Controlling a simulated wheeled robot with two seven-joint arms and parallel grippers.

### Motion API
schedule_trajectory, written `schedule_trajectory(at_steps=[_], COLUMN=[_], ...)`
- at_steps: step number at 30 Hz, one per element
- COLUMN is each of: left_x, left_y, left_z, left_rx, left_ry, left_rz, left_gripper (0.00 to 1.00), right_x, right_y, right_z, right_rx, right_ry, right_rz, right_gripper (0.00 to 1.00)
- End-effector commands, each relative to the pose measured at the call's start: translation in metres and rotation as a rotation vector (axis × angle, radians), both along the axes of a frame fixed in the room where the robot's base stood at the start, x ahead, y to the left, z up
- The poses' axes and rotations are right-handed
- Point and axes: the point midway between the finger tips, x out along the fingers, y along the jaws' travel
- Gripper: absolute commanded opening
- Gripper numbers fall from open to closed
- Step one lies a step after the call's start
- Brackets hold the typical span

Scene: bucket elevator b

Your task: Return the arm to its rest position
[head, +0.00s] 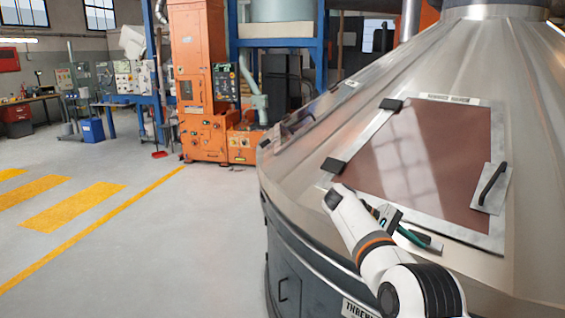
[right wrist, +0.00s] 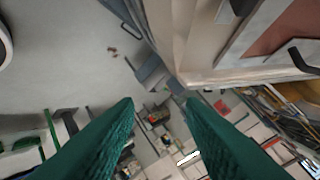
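My right arm reaches up from the bottom of the head view, white with an orange band. Its gripper (head: 408,236) is partly hidden behind the arm, with a green finger showing in front of the metal machine's sloping side. In the right wrist view the two green fingers of my right gripper (right wrist: 158,105) stand apart with nothing between them, so it is open and empty. My left gripper is not in view.
The large metal machine (head: 460,60) fills the right side, close to my right arm. Its hatch (head: 430,160) has a reddish-brown panel and a black handle (head: 491,183). An orange machine (head: 196,60) stands farther back. The grey floor (head: 150,250) at left is clear.

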Motion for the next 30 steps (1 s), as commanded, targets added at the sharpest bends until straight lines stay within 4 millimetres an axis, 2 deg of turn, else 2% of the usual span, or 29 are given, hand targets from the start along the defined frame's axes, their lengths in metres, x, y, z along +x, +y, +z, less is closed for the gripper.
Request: schedule_trajectory(at_steps=[1,3,11,17,20,23,26,27,30], left_x=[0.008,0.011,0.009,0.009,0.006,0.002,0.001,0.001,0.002], left_y=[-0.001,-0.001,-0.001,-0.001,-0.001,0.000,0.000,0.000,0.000], left_z=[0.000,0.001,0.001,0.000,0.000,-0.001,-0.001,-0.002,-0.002], left_rx=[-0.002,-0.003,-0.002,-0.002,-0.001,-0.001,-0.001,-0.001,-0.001], left_ry=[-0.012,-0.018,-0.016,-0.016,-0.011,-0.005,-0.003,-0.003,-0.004], left_rz=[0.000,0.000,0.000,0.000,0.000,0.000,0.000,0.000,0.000], left_gripper=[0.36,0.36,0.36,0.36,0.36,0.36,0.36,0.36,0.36], right_x=[0.000,0.001,0.002,-0.003,-0.009,-0.021,-0.044,-0.056,-0.091], right_y=[-0.001,-0.002,-0.008,-0.013,-0.016,-0.017,-0.018,-0.018,-0.014], right_z=[-0.009,-0.019,-0.070,-0.133,-0.176,-0.230,-0.300,-0.329,-0.397], right_rx=[0.005,0.014,0.053,0.108,0.148,0.200,0.274,0.306,0.392], right_ry=[0.002,0.002,-0.003,-0.012,-0.019,-0.034,-0.056,-0.069,-0.106], right_rz=[0.006,0.015,0.056,0.099,0.123,0.151,0.176,0.184,0.195], right_gripper=[0.36,0.36,0.36,0.36,0.36,0.36,0.36,0.36,0.36])
